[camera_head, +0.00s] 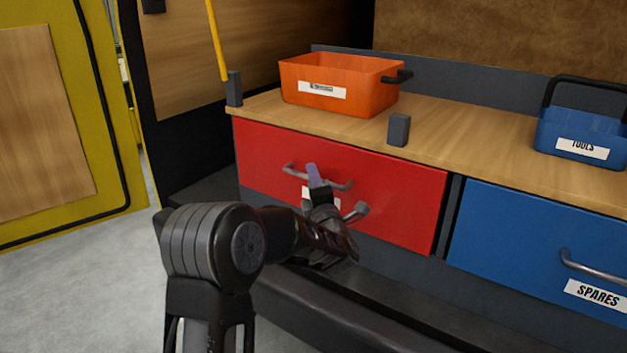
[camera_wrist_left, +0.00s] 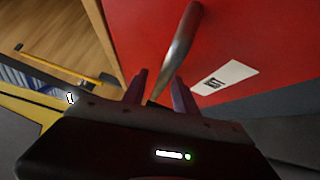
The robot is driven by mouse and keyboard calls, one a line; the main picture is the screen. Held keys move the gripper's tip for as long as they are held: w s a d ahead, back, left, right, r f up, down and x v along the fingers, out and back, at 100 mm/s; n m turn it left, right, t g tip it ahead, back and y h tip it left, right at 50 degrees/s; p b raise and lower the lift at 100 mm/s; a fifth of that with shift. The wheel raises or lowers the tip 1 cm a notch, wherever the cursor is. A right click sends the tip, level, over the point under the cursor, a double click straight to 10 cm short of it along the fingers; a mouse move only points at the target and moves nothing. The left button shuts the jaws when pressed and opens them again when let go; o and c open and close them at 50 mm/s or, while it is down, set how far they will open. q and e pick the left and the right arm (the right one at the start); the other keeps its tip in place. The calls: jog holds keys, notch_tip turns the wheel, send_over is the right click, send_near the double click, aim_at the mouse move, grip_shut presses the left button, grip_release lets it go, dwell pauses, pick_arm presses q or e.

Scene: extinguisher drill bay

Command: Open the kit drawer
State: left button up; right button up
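The red drawer (camera_head: 400,205), on the left of the bench, is shut, its front flush under the worktop. Its white label is mostly hidden behind my gripper in the head view; the label (camera_wrist_left: 222,80) shows at a slant in the left wrist view. The drawer's grey bar handle (camera_head: 296,171) also shows in the left wrist view (camera_wrist_left: 182,42). My left gripper (camera_head: 337,190) is at the handle, its fingers apart. In the left wrist view the handle's near end lies between the fingertips (camera_wrist_left: 160,76); I cannot tell whether they touch it. My right gripper is out of view.
A blue drawer (camera_head: 535,244) labelled SPARES is at the right. On the worktop (camera_head: 450,140) stand an orange bin (camera_head: 340,73), a small dark block (camera_head: 399,130) and a blue TOOLS box (camera_head: 582,128). A dark ledge runs below the drawers. A yellow-framed door (camera_head: 45,120) is at the left.

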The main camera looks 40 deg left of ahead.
pick_arm(q)
jog(key=shift+c, duration=0.2)
grip_shut()
dwell(1.2)
